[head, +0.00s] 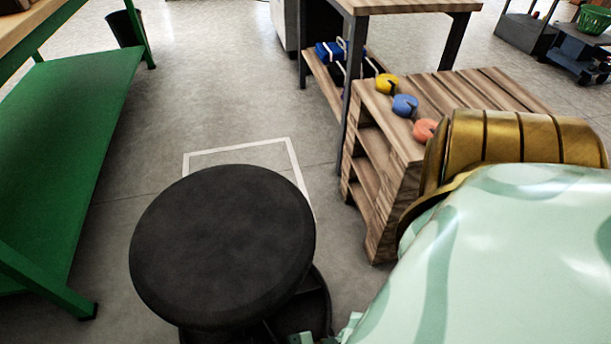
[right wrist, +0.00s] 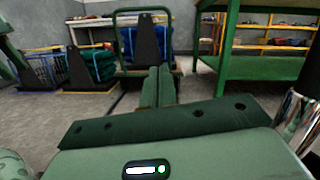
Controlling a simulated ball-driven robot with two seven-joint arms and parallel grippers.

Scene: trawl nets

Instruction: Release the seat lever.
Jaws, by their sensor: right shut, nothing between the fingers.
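The stool's round black seat (head: 225,245) is at the lower centre of the head view, above a dark base (head: 313,305). My right gripper (right wrist: 159,86) is shut and empty in the right wrist view, its two green fingers together and pointing away from the camera. A chrome post (right wrist: 301,118) with a black part (right wrist: 312,82) above it stands at the right edge of that view, beside the gripper and apart from the fingers. It looks like the stool's column. I cannot make out the seat lever in either view. My left gripper is not in view.
A green bench (head: 75,140) stands left of the stool. A wooden shelf unit (head: 383,180) with coloured discs stands right. White tape (head: 235,147) marks the floor behind the seat. A green cart (right wrist: 143,18) and black cones (right wrist: 77,68) are beyond my fingers.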

